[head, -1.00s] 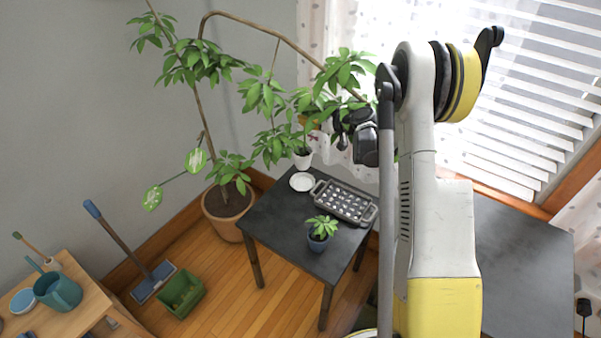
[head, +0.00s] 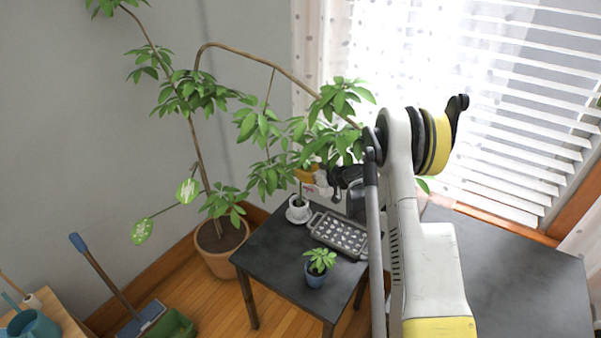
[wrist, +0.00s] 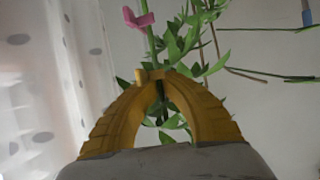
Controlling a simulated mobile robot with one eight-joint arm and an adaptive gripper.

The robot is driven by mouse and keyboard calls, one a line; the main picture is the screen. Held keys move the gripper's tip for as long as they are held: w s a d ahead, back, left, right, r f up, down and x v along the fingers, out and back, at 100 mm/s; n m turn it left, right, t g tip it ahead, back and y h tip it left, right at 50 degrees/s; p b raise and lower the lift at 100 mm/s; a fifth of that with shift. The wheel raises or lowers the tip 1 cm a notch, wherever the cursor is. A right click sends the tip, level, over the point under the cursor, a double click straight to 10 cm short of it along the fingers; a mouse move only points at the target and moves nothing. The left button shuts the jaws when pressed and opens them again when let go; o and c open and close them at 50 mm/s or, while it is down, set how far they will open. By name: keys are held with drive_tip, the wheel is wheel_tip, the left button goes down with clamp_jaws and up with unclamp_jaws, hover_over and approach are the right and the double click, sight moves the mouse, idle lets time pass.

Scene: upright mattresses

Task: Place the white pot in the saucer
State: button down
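The white pot (head: 299,204), with a thin plant stem rising from it, stands in the white saucer (head: 291,217) at the back left corner of the dark table. It looks upright. My gripper (head: 309,174) is just above the pot, partly hidden by leaves. In the wrist view my yellow fingers (wrist: 155,76) curve together and their tips meet at the green stem (wrist: 151,45), with a pink clip (wrist: 138,19) above. The pot is out of sight in that view. Whether its base rests fully on the saucer is hard to see.
A grey tray with holes (head: 341,235) lies right beside the saucer on the dark table (head: 265,250). A small plant in a blue pot (head: 317,273) stands at the front. A large terracotta pot (head: 221,250) is on the floor at left. Leafy branches hang around my gripper.

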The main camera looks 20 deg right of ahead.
drive_tip(key=c, duration=1.6)
unclamp_jaws()
drive_tip(key=shift+f, duration=0.1)
drive_tip(key=p+v, duration=0.4)
drive_tip(key=v, duration=0.8)
drive_tip(key=s+a+r+m+g+h, duration=0.1)
drive_tip(key=s+a+r+g, duration=0.1)
drive_tip(key=s+a+r, duration=0.45)
drive_tip(key=s+a+r+m+g, duration=0.15)
drive_tip(key=s+a+r, duration=0.25)
drive_tip(key=a+r, duration=0.5)
drive_tip(key=s+a+h, duration=0.1)
drive_tip(key=s, duration=0.6)
drive_tip(key=s+a+r+m+g+h, duration=0.1)
drive_tip(key=s+a, duration=0.1)
drive_tip(key=s, duration=0.5)
drive_tip(key=s+a+r+m+g+h, duration=0.1)
drive_tip(key=s+h, duration=0.1)
drive_tip(key=s, duration=0.5)
drive_tip(key=shift+s+a+r, duration=0.2)
drive_tip(key=shift+s+a, duration=0.1)
